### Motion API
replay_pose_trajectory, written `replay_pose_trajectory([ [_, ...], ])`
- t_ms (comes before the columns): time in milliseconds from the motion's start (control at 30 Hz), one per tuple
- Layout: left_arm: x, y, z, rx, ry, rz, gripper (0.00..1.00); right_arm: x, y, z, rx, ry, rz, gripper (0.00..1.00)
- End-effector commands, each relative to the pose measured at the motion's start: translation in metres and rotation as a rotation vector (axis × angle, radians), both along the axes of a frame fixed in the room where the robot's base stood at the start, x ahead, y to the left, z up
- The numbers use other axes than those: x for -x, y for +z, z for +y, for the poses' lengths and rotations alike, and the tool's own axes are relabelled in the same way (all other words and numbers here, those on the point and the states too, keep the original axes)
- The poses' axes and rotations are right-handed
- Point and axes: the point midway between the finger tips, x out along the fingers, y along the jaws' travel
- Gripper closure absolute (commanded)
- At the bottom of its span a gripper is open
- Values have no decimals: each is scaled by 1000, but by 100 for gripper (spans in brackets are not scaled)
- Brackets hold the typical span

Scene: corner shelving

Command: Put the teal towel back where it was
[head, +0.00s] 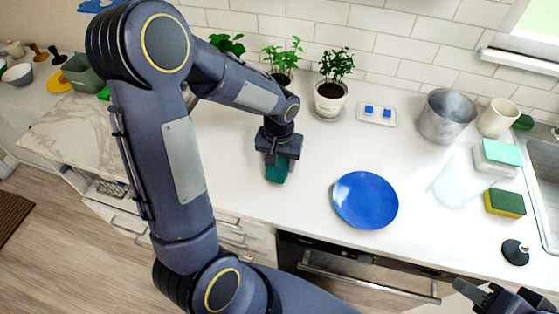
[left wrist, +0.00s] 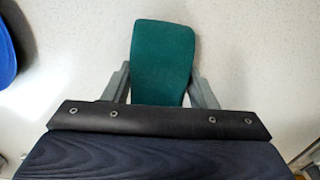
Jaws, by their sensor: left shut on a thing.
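The teal towel (head: 277,170) is a small folded dark teal cloth over the white counter (head: 235,185), left of the blue plate. My left gripper (head: 279,157) points down at it and is shut on it. In the left wrist view, the teal towel (left wrist: 163,60) sticks out between the two grey fingers of my left gripper (left wrist: 162,85). I cannot tell whether the towel touches the counter. My right gripper (head: 480,292) is partly in view at the bottom right, away from the towel; its jaw opening is unclear.
A blue plate (head: 365,200) lies right of the towel. A glossy clear patch (head: 455,185) lies near a yellow-green sponge (head: 505,203). Potted plants (head: 330,98), a metal pot (head: 445,116) and a cream cup (head: 497,118) stand along the back. A sink (head: 545,165) is far right.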

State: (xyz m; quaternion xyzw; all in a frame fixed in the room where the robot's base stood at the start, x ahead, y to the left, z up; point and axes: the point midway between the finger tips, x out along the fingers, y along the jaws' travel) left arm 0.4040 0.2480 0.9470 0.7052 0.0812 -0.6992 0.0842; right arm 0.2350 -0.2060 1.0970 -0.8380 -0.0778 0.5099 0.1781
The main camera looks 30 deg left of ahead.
Motion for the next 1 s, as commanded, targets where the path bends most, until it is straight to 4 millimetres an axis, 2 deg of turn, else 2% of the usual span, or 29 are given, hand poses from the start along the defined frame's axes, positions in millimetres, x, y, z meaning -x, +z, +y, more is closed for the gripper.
replay_pose_trajectory([
  [300, 0, -5, 0, 0, 0, -1, 81, 0, 0, 0, 0, 0, 0, 64],
  [667, 1, -19, 0, 2, 0, 3, 81, 0, -13, 0, 0, 0, 0, 64],
  [700, 2, -17, 0, 2, 0, 4, 43, 0, -11, 0, 0, 0, 0, 64],
  [833, 3, -19, 0, 1, 1, 8, 26, 0, -11, 0, 0, 0, 0, 64],
  [1000, 4, -20, 2, -1, 2, 12, 26, 0, -12, 0, 0, 0, 0, 64],
])
